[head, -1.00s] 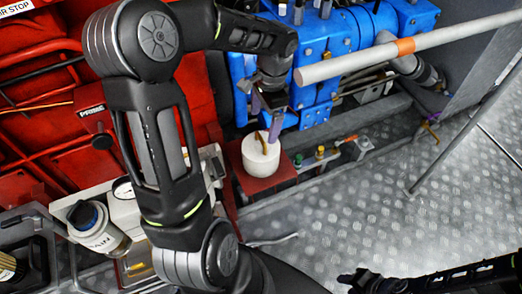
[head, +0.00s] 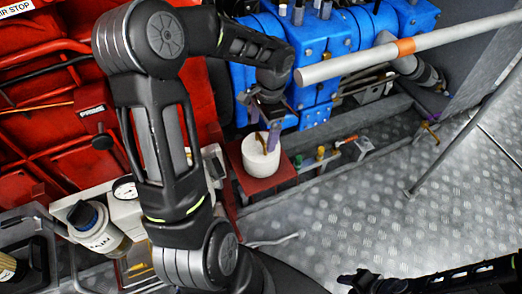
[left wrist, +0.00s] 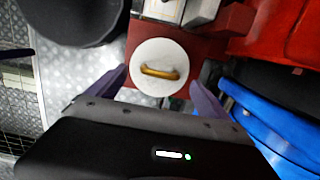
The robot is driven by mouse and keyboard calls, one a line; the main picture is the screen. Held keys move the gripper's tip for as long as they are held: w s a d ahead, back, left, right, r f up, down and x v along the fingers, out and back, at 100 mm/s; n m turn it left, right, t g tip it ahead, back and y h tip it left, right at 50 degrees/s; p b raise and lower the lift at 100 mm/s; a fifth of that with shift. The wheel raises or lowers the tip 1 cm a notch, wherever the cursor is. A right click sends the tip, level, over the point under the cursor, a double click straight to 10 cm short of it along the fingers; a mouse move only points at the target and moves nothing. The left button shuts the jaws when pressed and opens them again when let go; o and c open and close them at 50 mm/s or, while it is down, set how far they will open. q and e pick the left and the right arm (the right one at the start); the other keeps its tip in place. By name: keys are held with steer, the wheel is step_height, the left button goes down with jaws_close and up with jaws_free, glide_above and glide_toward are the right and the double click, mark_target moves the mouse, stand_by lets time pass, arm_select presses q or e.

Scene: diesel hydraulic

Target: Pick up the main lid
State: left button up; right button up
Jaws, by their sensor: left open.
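The main lid (head: 262,143) is the round white top with a curved brass handle on a white cylinder, which stands on a red plate (head: 284,172). In the left wrist view the lid (left wrist: 150,55) is seen from above, its handle lying across the picture. My left gripper (head: 267,138) is just above the lid at its back edge. In the left wrist view its purple fingers (left wrist: 158,78) are spread wide, one on each side of the lid's lower part, with nothing between them gripped. My right gripper (head: 356,281) is low at the bottom edge, dark and small, far from the lid.
Blue machine blocks (head: 325,60) stand behind the lid. Red panels (head: 40,110) and a white filter canister (head: 98,232) are at left. Patterned metal floor (head: 350,215) is open at right.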

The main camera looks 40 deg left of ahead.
mark_target(261, 138)
arm_select(q)
steer(key=f, duration=0.4)
steer(key=shift+s+a+f, duration=0.15)
steer(key=shift+s+a, duration=0.05)
stand_by(0.3)
jaws_close()
stand_by(0.9)
